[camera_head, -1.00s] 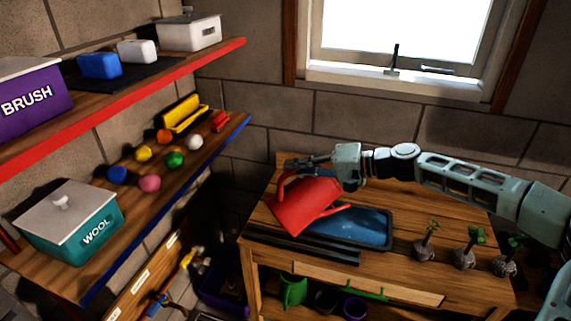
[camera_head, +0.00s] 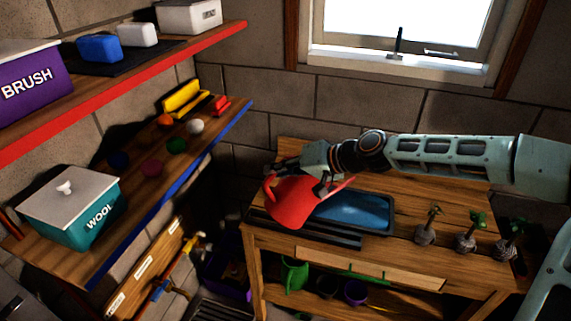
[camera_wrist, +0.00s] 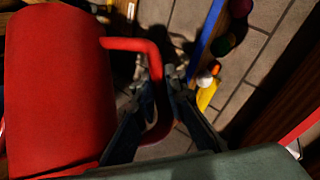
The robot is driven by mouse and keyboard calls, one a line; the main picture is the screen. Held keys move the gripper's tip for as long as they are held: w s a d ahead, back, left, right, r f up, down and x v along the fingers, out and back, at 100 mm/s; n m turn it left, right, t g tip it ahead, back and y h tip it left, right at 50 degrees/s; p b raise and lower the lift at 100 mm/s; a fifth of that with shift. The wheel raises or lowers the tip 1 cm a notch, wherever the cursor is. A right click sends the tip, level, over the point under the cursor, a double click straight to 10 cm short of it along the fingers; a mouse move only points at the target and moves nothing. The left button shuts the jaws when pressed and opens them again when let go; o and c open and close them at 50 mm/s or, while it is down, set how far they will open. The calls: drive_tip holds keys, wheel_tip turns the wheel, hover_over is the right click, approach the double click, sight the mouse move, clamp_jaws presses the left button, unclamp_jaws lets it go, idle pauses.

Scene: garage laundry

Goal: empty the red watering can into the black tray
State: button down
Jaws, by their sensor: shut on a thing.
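The red watering can (camera_head: 291,207) hangs tilted above the left end of the black tray (camera_head: 391,222) on the wooden bench. Its spout (camera_head: 340,187) points to the right and upward, over the tray. Blue water (camera_head: 352,210) fills the visible part of the tray. My gripper (camera_head: 284,168) is shut on the can's handle at the can's upper left. In the wrist view the can's body (camera_wrist: 55,85) fills the left side, and the red handle (camera_wrist: 135,45) runs to my gripper's fingers (camera_wrist: 160,72). The can's opening and any water left inside are hidden.
Several seedlings (camera_head: 466,240) stand on the bench right of the tray. Black slats (camera_head: 300,234) lie along its front left. A shelf (camera_head: 215,133) with several balls and a teal wool box (camera_head: 72,215) stands left. A green can (camera_head: 293,273) sits below the bench.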

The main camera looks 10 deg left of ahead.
sight(269, 194)
drive_tip(key=shift+s+a+f+n+t+h+b, duration=0.4)
drive_tip(key=shift+s+a+f+h+b, duration=0.2)
drive_tip(key=shift+f+b, duration=0.2)
drive_tip(key=shift+s+a+f+n+t+h+b, duration=0.3)
drive_tip(key=shift+s+a+f+n+h+b, duration=0.15)
drive_tip(key=shift+a+f+b, duration=0.25)
wheel_tip(269, 194, down, 3)
drive_tip(key=n+t+h+b, duration=0.1)
drive_tip(key=h+b, duration=0.1)
drive_tip(key=b, duration=0.3)
drive_tip(key=shift+d+f, duration=0.1)
drive_tip(key=f+t+b, duration=0.1)
drive_tip(key=b, duration=0.2)
drive_tip(key=shift+w+n+h+b, duration=0.15)
drive_tip(key=shift+n+h+b, duration=0.2)
drive_tip(key=shift+b, duration=0.05)
drive_tip(key=shift+d, duration=0.1)
drive_tip(key=shift+b, duration=0.4)
